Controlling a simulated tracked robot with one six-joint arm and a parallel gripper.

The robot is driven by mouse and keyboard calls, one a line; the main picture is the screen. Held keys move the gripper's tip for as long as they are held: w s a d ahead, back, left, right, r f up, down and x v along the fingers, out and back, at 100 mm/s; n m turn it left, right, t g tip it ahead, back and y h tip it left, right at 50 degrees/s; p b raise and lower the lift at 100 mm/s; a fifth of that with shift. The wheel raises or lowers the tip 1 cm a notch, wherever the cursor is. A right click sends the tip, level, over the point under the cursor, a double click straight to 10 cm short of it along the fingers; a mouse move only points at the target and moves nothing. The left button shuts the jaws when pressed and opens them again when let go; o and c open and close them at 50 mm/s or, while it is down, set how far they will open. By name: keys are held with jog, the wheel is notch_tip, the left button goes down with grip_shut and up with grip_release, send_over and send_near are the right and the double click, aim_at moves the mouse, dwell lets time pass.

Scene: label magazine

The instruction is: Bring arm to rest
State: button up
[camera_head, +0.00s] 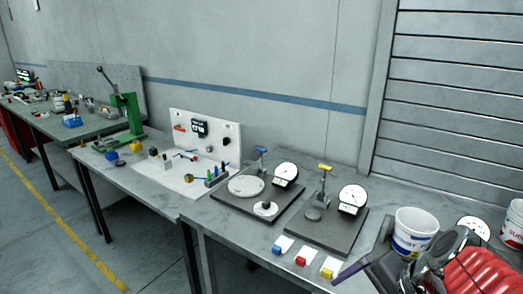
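My arm shows at the lower right, with a red ribbed section and dark grey parts in front of it. My gripper (388,266) is at its left end, over or in front of the near edge of the right workbench (222,233). A dark purple bar (350,270) sticks out to the left from the gripper. I cannot tell whether the bar is a finger or a held thing, nor whether the fingers are apart.
A white bucket (412,232) stands close behind my gripper, another bucket (513,224) at the right edge. Two dial-gauge stands (285,176) (352,199) are on dark plates. Blue, red and yellow blocks (301,261) lie near the front edge. Floor at lower left is clear.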

jog(key=s+a+r+n+t+h, duration=0.1)
jog(key=s+a+r+n+h, duration=0.2)
jog(key=n, duration=0.8)
jog(key=shift+s+a+r+t, duration=0.2)
jog(key=shift+s+a+t, duration=0.1)
jog(key=shift+a, duration=0.4)
dwell(0.6)
